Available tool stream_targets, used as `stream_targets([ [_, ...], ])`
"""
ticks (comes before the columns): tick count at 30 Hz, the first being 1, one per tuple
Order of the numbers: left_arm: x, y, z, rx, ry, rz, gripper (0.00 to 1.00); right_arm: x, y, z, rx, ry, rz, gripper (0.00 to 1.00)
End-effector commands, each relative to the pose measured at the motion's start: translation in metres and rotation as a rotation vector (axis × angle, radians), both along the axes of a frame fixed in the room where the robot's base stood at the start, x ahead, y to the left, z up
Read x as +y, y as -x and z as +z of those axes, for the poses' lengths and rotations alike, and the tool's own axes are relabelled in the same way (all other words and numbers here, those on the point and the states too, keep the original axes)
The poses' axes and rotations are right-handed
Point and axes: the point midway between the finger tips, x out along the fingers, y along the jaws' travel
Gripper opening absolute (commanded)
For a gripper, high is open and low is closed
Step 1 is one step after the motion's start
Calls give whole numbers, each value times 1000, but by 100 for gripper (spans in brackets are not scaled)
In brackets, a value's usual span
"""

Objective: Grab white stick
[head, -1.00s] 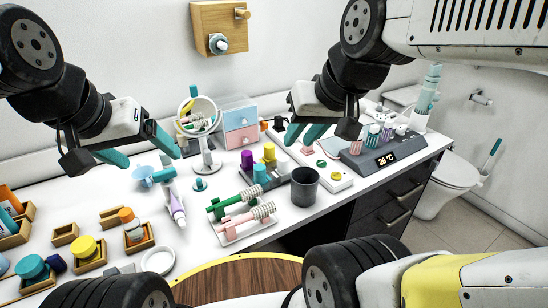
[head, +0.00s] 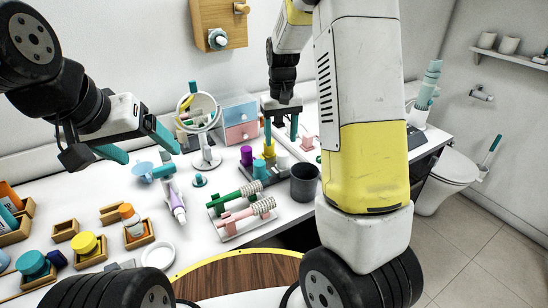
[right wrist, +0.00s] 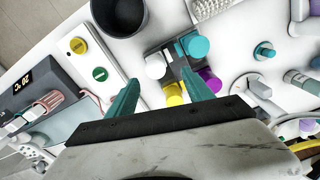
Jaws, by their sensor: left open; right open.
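A short white stick (head: 282,160) stands in a dark grey holder (head: 276,177) with a purple, a yellow and a teal stick. In the right wrist view the white stick (right wrist: 155,66) is just ahead of the fingertips, beside the teal stick (right wrist: 195,46), with the yellow stick (right wrist: 173,94) and purple stick (right wrist: 211,81) nearer. My right gripper (head: 281,134) is open and empty above the holder, teal fingers pointing down; it also shows in the right wrist view (right wrist: 162,85).
A dark cup (head: 304,183) stands right beside the holder. A rack with green and pink spiral tools (head: 240,212) lies in front. A round mirror (head: 197,114) and a drawer box (head: 238,122) stand behind. My right arm hides the vanity's right part.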

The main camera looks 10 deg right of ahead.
Motion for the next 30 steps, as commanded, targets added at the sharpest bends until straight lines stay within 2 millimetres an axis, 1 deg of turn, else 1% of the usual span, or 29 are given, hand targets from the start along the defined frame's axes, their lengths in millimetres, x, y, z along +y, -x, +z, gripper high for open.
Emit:
stream_targets([
  [11,0,0,0,0,0,0,81,-4,0,-41,7,4,1,60],
  [15,0,0,0,0,0,0,81,-9,0,-63,6,4,1,60],
  [18,0,0,0,0,0,0,81,-8,0,-75,6,4,1,60],
  [21,0,0,0,0,0,0,81,-9,0,-79,4,3,1,60],
  [27,0,0,0,0,0,0,81,-8,-1,-80,3,2,1,60],
  [28,0,0,0,0,0,0,81,-8,-1,-80,3,2,1,56],
  [30,0,0,0,0,0,0,81,-8,-1,-80,3,2,1,42],
])
